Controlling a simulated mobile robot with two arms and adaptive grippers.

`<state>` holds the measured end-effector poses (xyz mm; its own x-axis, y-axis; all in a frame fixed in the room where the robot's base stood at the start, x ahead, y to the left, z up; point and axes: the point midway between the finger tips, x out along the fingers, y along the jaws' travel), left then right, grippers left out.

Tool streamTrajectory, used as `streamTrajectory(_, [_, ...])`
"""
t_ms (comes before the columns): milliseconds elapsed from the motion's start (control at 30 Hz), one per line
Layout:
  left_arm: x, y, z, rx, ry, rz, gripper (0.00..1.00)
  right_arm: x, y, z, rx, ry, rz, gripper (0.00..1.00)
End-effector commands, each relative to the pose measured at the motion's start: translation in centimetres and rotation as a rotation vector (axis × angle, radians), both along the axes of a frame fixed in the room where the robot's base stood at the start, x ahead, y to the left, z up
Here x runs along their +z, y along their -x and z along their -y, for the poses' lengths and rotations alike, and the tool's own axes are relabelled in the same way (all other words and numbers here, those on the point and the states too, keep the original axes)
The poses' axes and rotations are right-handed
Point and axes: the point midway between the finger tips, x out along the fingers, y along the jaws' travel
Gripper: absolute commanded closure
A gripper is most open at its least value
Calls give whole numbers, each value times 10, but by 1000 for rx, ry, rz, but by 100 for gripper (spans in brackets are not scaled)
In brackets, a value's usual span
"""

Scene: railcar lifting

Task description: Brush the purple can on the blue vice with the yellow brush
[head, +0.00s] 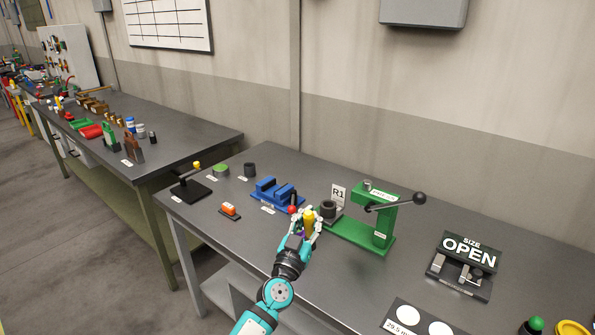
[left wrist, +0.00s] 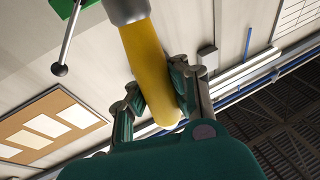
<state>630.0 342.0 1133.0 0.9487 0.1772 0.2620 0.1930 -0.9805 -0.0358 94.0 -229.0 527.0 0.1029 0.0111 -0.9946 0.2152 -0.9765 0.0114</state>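The blue vice (head: 266,186) stands on the grey bench in the head view, with a red ball (head: 292,210) at its near right. My left gripper (head: 305,224) is just in front and right of the vice, apart from its jaws as far as I can tell. It is shut on the yellow brush (head: 309,220); the left wrist view shows the yellow handle (left wrist: 148,75) between the fingers, with a grey part at its upper end. I cannot make out the purple can for certain; only a small purple patch shows beside the gripper. My right gripper is not in view.
A green press (head: 376,236) with a black-knobbed lever stands close right of my gripper, a dark cylinder (head: 328,209) beside it. An OPEN sign (head: 468,250) stands at right.

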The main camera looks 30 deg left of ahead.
Motion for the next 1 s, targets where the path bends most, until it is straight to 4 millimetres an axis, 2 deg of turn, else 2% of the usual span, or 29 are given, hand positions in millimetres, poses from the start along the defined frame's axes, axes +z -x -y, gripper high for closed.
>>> streamTrajectory(33, [19, -14, -17, 27, -8, 17, 100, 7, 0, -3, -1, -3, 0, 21])
streamTrajectory(100, [35, -27, -37, 60, -13, 33, 100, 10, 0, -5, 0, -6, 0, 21])
streamTrajectory(200, [52, -40, -58, 96, -20, 47, 100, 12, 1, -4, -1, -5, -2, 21])
streamTrajectory(333, [63, -48, -73, 122, -25, 58, 100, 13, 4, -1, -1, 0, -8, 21])
streamTrajectory(467, [59, -49, -77, 128, -26, 59, 100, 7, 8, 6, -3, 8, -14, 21])
streamTrajectory(1000, [11, -49, -76, 126, -26, 61, 100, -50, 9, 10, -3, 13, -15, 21])
